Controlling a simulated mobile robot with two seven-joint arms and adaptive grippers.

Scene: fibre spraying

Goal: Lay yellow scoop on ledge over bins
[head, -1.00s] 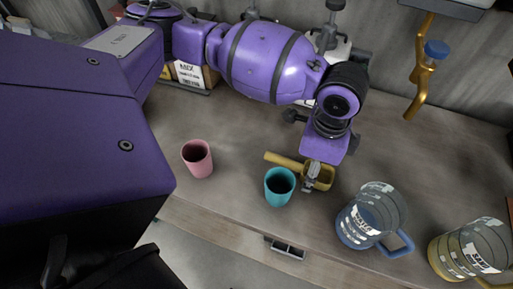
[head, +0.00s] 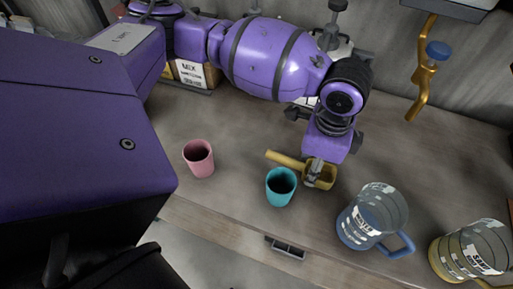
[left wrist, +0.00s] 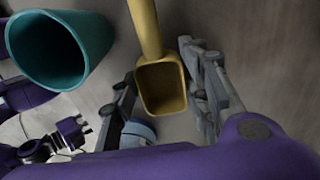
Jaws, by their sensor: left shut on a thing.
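The yellow scoop (head: 287,159) is at the worktop, its handle pointing left in the head view. My left gripper (head: 316,171) reaches down to the scoop's cup and is shut on it. In the left wrist view the scoop (left wrist: 161,86) lies between the fingers of my left gripper (left wrist: 163,100), cup open toward the camera. I cannot tell whether the scoop touches the worktop. My right gripper is not in view. I cannot make out the ledge over the bins.
A teal cup (head: 281,187) stands close beside the scoop, with a pink cup (head: 199,158) further left. A blue measuring jug (head: 369,216) and a yellow one (head: 467,250) stand right. A yellow hooked holder (head: 424,70) hangs at the back. The worktop (head: 430,150) has clear room behind the jugs.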

